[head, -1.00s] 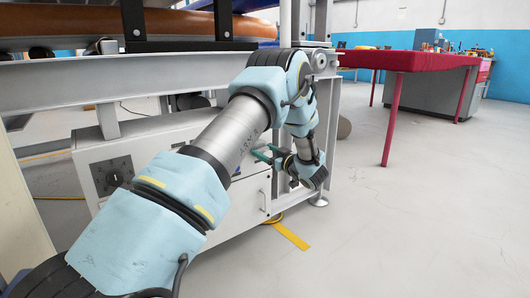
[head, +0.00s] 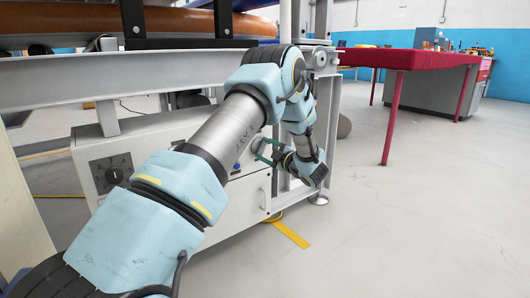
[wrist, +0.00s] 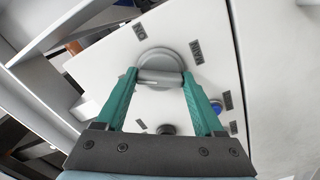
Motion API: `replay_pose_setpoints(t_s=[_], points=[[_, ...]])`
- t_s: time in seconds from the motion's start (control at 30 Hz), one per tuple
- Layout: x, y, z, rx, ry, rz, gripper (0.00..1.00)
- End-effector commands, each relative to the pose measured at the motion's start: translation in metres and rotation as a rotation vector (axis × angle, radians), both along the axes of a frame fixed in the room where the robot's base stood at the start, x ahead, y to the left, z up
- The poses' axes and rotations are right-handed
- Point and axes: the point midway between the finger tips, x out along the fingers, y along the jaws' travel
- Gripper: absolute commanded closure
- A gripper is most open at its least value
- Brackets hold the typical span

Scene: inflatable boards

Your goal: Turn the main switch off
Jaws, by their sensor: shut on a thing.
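The main switch (wrist: 160,63) is a round grey rotary knob with a raised bar handle, on a white panel. In the wrist view its bar lies nearly level between my green fingertips. Labels reading "ON" (wrist: 167,30) and "MAIN" (wrist: 196,52) sit beside it. My gripper (wrist: 160,79) is shut on the bar, one finger at each end. In the head view my gripper (head: 266,150) is at the right part of the white cabinet front, and my arm hides part of the panel.
A blue button (wrist: 215,105) and a black knob (wrist: 166,129) are close to the switch. The white cabinet (head: 235,205) also has a black dial (head: 111,173) at left and stands under a metal frame (head: 60,85). A red-covered table (head: 415,60) is at right; the floor between is clear.

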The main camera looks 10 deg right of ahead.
Motion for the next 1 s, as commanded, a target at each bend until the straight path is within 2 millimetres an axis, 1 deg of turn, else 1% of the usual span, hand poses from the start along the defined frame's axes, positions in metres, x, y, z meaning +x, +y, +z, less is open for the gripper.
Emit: replay_pose_setpoints(t_s=[0.03, 0.2, 0.5, 0.7, 1.0], points=[[-0.0009, -0.0004, -0.0031, -0.039, -0.016, -0.001, 0.86], [-0.0008, 0.0, -0.0037, -0.179, -0.082, 0.001, 0.86], [-0.001, -0.0006, -0.0035, -0.377, -0.175, 0.0, 0.86], [-0.0011, -0.0008, -0.0027, -0.458, -0.214, -0.001, 0.86], [-0.0011, -0.0008, -0.0017, -0.504, -0.236, -0.001, 0.86]])
